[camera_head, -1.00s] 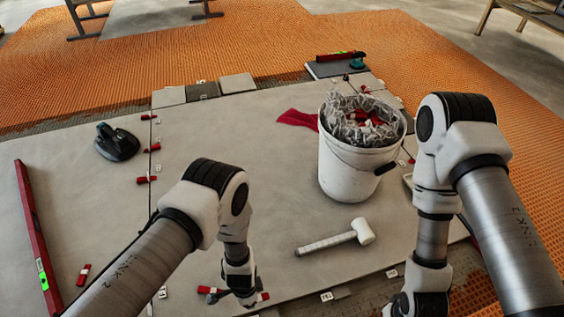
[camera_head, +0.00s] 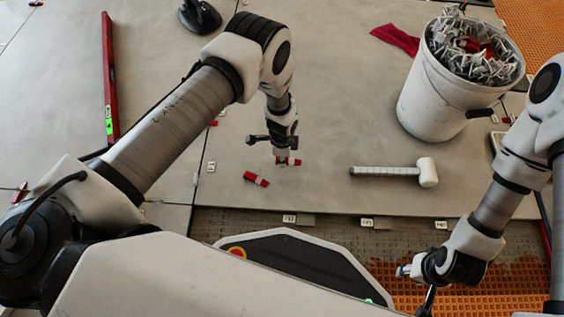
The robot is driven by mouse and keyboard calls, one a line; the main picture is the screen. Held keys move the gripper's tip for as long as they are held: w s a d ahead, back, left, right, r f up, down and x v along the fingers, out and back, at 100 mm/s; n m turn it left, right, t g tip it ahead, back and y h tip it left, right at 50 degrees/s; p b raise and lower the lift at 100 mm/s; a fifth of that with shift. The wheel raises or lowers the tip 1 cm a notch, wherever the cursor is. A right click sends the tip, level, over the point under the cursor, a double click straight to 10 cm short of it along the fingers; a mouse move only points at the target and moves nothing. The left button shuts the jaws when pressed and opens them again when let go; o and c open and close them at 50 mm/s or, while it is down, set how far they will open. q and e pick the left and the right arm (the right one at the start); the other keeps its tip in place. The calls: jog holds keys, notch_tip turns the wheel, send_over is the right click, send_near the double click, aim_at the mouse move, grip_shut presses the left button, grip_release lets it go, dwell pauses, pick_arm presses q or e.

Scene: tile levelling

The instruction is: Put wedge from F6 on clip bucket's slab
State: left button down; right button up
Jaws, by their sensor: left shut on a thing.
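My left gripper (camera_head: 287,160) is low over the big grey slab (camera_head: 330,120) and shut on a small red wedge (camera_head: 296,161). Another red wedge (camera_head: 256,179) lies on the slab just to the left and nearer to me. The white clip bucket (camera_head: 425,100), full of pale clips with some red among them, stands upright on the same slab at the right. My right gripper (camera_head: 425,290) is low at the bottom right, over the orange mat, away from the wedges; its fingers are too unclear to judge. Small labels on the joints are too small to read surely.
A white mallet (camera_head: 390,170) lies between my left gripper and the bucket. A red cloth (camera_head: 396,39) lies behind. A red level (camera_head: 110,80) and a black suction lifter (camera_head: 199,16) are at the left. Small white label tags (camera_head: 367,222) line the slab's near edge.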

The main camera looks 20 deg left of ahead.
pick_arm(q)
jog(key=shift+w+a+f+b, duration=0.1)
jog(key=shift+w+f+b, duration=0.2)
jog(key=shift+f, duration=0.2)
notch_tip(320, 180, down, 3)
jog(key=b, duration=0.2)
jog(key=shift+b, duration=0.3)
jog(key=shift+r, duration=0.25)
jog(key=shift+f, duration=0.2)
jog(key=c, duration=1)
grip_release()
jog(key=shift+r, duration=0.15)
notch_tip(320, 180, up, 12)
jog(key=p, duration=0.8)
jog(key=shift+s+r, duration=0.1)
